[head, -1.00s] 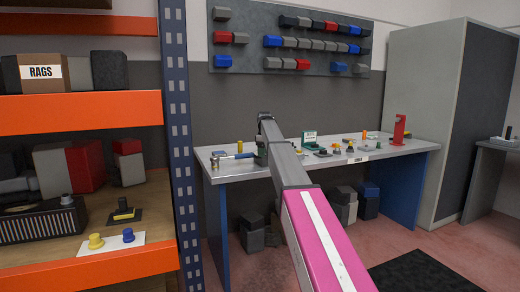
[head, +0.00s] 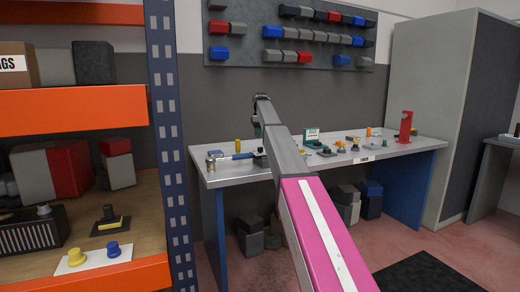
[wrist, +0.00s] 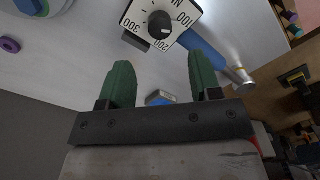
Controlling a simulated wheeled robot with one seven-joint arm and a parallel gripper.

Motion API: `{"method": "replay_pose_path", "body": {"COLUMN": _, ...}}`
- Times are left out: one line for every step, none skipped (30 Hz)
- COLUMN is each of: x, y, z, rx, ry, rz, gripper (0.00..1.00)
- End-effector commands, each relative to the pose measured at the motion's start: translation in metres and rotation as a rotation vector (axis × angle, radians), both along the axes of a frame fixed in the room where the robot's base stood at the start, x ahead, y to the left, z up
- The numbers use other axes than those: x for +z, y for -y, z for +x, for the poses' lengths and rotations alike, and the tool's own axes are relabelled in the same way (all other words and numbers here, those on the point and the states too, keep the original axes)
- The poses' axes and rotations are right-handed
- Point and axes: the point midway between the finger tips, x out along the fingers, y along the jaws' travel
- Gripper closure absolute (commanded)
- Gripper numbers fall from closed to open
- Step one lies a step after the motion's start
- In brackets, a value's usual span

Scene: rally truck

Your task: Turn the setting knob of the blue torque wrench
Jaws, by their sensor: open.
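The blue torque wrench (head: 236,156) lies at the left end of the grey workbench in the head view, its silver end toward the left. In the wrist view its blue handle (wrist: 203,48) runs from beside a white dial plate to a silver tip. The plate (wrist: 184,14) carries black numbers, among them 100, 200 and 300, and a round black knob (wrist: 160,25) in its middle. My gripper (wrist: 160,78) is open, with two green fingers apart and nothing between them in contact. The knob is beyond the fingertips, not touched. In the head view my arm largely hides the gripper.
A small blue block (wrist: 161,98) shows between the fingers on the bench. Several small parts and a red stand (head: 405,126) are farther right on the workbench (head: 222,178). A shelf with orange edges (head: 75,112) and a blue post (head: 165,130) stand close at left.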

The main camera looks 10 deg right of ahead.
Motion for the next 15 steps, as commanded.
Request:
{"method": "replay_pose_path", "body": {"x": -0.009, "y": 0.0, "z": -0.001, "rx": 0.0, "ry": -0.002, "rz": 0.0, "gripper": 0.42}}
{"method": "replay_pose_path", "body": {"x": -0.014, "y": 0.0, "z": -0.001, "rx": 0.0, "ry": -0.002, "rz": 0.0, "gripper": 0.42}}
{"method": "replay_pose_path", "body": {"x": -0.02, "y": 0.0, "z": -0.001, "rx": 0.0, "ry": -0.002, "rz": 0.0, "gripper": 0.42}}
{"method": "replay_pose_path", "body": {"x": -0.025, "y": 0.0, "z": -0.002, "rx": 0.0, "ry": -0.002, "rz": 0.0, "gripper": 0.42}}
{"method": "replay_pose_path", "body": {"x": -0.031, "y": 0.0, "z": -0.002, "rx": 0.0, "ry": -0.002, "rz": 0.0, "gripper": 0.42}}
{"method": "replay_pose_path", "body": {"x": -0.038, "y": 0.0, "z": -0.002, "rx": 0.0, "ry": -0.001, "rz": 0.0, "gripper": 0.42}}
{"method": "replay_pose_path", "body": {"x": -0.044, "y": 0.0, "z": -0.001, "rx": 0.0, "ry": -0.002, "rz": 0.0, "gripper": 0.42}}
{"method": "replay_pose_path", "body": {"x": -0.05, "y": 0.0, "z": -0.001, "rx": 0.0, "ry": -0.002, "rz": 0.0, "gripper": 0.42}}
{"method": "replay_pose_path", "body": {"x": -0.056, "y": 0.0, "z": -0.002, "rx": -0.001, "ry": -0.002, "rz": 0.0, "gripper": 0.42}}
{"method": "replay_pose_path", "body": {"x": -0.061, "y": 0.0, "z": -0.002, "rx": -0.001, "ry": -0.002, "rz": 0.0, "gripper": 0.42}}
{"method": "replay_pose_path", "body": {"x": -0.066, "y": 0.0, "z": -0.001, "rx": -0.001, "ry": -0.001, "rz": 0.0, "gripper": 0.42}}
{"method": "replay_pose_path", "body": {"x": -0.071, "y": 0.0, "z": -0.001, "rx": -0.001, "ry": -0.001, "rz": 0.0, "gripper": 0.42}}
{"method": "replay_pose_path", "body": {"x": -0.075, "y": 0.0, "z": -0.001, "rx": -0.001, "ry": -0.001, "rz": 0.0, "gripper": 0.42}}
{"method": "replay_pose_path", "body": {"x": -0.078, "y": 0.0, "z": -0.001, "rx": -0.001, "ry": -0.001, "rz": 0.0, "gripper": 0.42}}
{"method": "replay_pose_path", "body": {"x": -0.082, "y": 0.0, "z": -0.001, "rx": -0.001, "ry": -0.001, "rz": 0.0, "gripper": 0.42}}
